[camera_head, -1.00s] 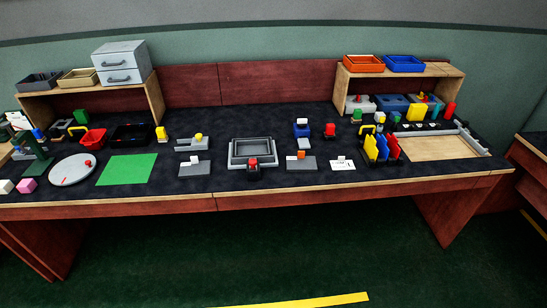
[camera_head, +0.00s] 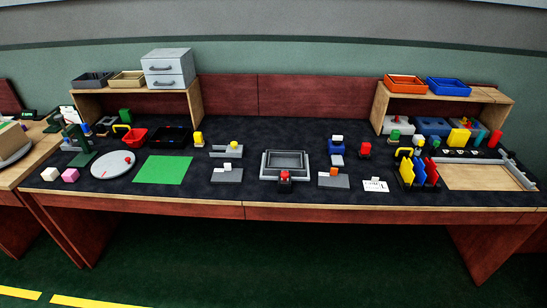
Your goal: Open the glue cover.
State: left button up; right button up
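No part is clearly recognisable as the glue cover. On the dark table top stand several small fixtures: a grey block with a yellow knob (camera_head: 228,151), a grey block with a white piece (camera_head: 226,177), a grey block with an orange piece (camera_head: 335,182), and a blue block with a white top (camera_head: 336,147). A grey square frame (camera_head: 284,175) has a red-topped black part (camera_head: 285,181) at its front. A red piece on a black base (camera_head: 365,147) stands to the right. Neither of my grippers is in view.
A rack of coloured plates (camera_head: 417,174) and a wooden-floored tray (camera_head: 487,178) are at right. Shelves (camera_head: 194,110) stand at the back. Another table (camera_head: 24,168) adjoins at left.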

aim_at(234, 148)
jog(key=j+z, duration=0.2)
jog(key=z, duration=0.25)
jog(key=j+z, duration=0.2)
jog(key=z, duration=0.3)
jog(key=j+z, duration=0.3)
jog(key=j, duration=0.25)
jog(key=k+j+z, duration=0.25)
jog(key=j, duration=0.2)
jog(key=k+j, duration=0.1)
jog(key=j, duration=0.25)
jog(key=k+j+z, duration=0.1)
jog(key=j, duration=0.3)
jog(key=k+j, duration=0.1)
jog(key=j, duration=0.25)
